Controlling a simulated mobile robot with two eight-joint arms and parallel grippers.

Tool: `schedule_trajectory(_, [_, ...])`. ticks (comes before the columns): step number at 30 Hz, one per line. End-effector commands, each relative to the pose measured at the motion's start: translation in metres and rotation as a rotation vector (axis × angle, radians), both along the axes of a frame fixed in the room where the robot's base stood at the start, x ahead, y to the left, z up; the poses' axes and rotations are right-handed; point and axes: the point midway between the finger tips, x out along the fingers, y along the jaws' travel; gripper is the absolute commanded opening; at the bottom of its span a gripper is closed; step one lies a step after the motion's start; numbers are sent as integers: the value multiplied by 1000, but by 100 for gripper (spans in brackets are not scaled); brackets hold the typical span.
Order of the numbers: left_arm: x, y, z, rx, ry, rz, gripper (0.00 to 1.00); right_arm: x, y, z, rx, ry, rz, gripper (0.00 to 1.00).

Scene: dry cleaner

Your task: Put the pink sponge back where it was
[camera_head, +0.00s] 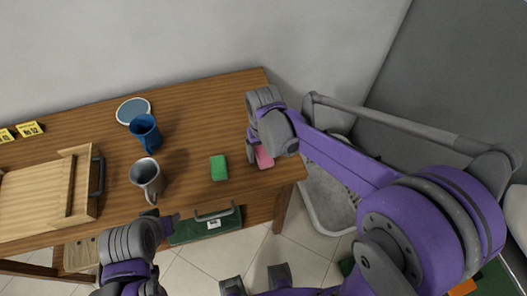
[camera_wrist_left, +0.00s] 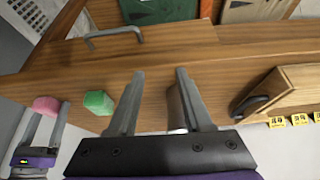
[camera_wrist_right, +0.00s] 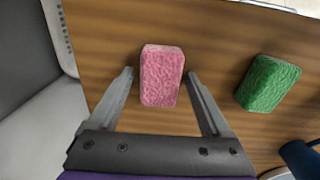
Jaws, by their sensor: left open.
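The pink sponge (camera_head: 264,157) lies on the wooden table near its right end, partly hidden by my right gripper in the head view. In the right wrist view the pink sponge (camera_wrist_right: 161,76) sits between the fingertips of my right gripper (camera_wrist_right: 160,73), which is open with a small gap on each side. The pink sponge also shows in the left wrist view (camera_wrist_left: 46,105) at the right gripper's tips. My left gripper (camera_wrist_left: 160,72) is open and empty over the front of the table.
A green sponge (camera_head: 219,168) lies left of the pink one. A grey bin (camera_head: 328,195) stands right of the table.

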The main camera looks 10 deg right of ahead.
Motion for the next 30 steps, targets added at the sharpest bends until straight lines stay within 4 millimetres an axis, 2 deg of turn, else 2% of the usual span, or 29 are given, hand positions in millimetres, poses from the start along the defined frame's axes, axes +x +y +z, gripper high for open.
schedule_trajectory(8, [0,0,1,0,0,0,50,0,0,1,0,0,0,85])
schedule_trajectory(12, [1,0,5,0,-3,0,50,0,0,10,0,-1,0,85])
schedule_trajectory(17, [3,0,8,0,-5,0,50,0,0,39,0,-1,0,85])
schedule_trajectory(24, [5,0,14,0,-9,0,50,0,0,91,0,-1,0,85])
schedule_trajectory(30, [6,0,17,0,-11,0,50,0,0,117,0,-1,0,85])
